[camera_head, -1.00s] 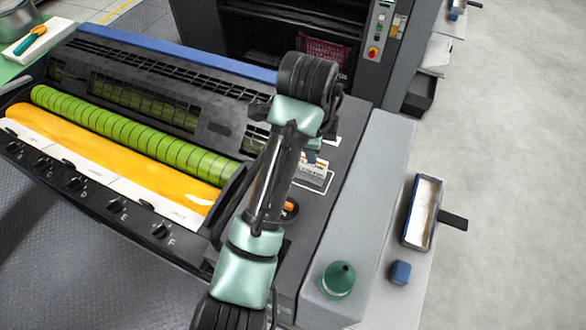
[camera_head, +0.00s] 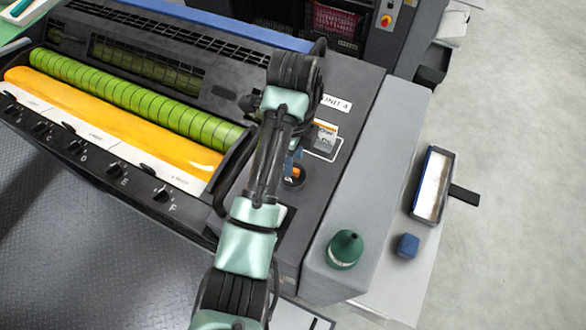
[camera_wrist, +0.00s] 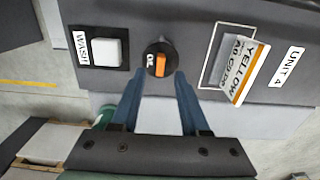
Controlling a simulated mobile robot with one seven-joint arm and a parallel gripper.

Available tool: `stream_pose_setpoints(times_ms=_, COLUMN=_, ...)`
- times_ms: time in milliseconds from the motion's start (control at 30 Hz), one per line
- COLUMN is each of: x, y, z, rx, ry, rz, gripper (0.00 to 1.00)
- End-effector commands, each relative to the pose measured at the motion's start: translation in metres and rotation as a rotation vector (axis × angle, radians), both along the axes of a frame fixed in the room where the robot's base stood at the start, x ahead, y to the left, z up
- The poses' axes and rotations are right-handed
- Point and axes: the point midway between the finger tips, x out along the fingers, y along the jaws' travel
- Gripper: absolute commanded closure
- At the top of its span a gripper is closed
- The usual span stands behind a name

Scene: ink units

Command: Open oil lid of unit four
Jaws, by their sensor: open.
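The oil lid (camera_wrist: 159,60) of unit four is a round black cap with an orange grip bar and the label "OIL", on the dark panel in the wrist view. In the head view the lid (camera_head: 296,174) shows partly beside my arm, its orange bar visible. My gripper (camera_wrist: 157,84) has two blue fingers, open and empty. In the wrist view the fingertips sit on either side of the lid's near edge, apart from the orange bar. I cannot tell how far above the panel they are. A "UNIT 4" label (camera_wrist: 288,66) is on the same panel.
A white WASH button (camera_wrist: 106,51) is left of the lid in the wrist view. A tilted YELLOW card (camera_wrist: 243,72) is to the right. A green oil can (camera_head: 345,250), a blue block (camera_head: 407,246) and a tray (camera_head: 417,184) stand to the right.

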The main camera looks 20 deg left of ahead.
Motion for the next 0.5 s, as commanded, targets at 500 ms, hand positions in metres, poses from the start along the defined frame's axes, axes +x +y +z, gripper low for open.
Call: stream_pose_setpoints(times_ms=500, x=0.000, y=0.001, z=-0.035, rx=0.001, ry=-0.001, rz=0.001, gripper=0.55)
